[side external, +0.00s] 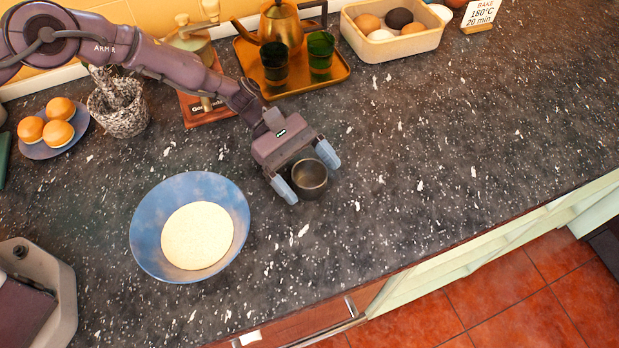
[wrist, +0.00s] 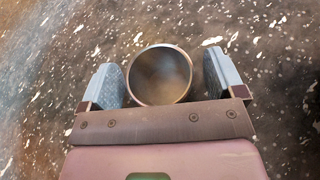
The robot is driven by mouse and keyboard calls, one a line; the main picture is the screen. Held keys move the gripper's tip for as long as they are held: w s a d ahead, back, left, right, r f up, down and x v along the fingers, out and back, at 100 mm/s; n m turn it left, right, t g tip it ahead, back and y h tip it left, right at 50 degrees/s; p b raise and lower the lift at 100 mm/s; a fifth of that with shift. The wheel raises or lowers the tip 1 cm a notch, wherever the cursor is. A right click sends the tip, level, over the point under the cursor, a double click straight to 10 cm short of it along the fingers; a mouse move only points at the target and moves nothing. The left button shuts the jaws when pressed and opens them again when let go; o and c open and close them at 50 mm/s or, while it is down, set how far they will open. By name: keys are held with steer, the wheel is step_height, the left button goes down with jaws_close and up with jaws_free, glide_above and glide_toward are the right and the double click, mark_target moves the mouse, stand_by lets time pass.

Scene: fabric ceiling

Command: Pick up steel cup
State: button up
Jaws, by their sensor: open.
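The steel cup (side external: 310,179) is a small, dark, round metal cup standing upright on the speckled counter. My gripper (side external: 308,174) is open, with its two blue-grey fingers on either side of the cup. In the wrist view the cup (wrist: 160,75) shows its round rim and empty-looking inside between the fingers of my gripper (wrist: 165,72). Small gaps show between the cup and both fingers. The cup's lower part is partly hidden in the wrist view.
A blue bowl (side external: 146,240) with pale contents stands left of the cup. A golden tray (side external: 335,78) with a kettle and two dark green glasses lies behind. A wooden box (side external: 408,47) stands at the back. The counter to the right is clear; its front edge (side external: 420,262) is nearby.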

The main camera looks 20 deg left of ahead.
steer(key=shift+s+d+f, duration=0.2)
steer(key=shift+d, duration=0.25)
steer(key=c, duration=1)
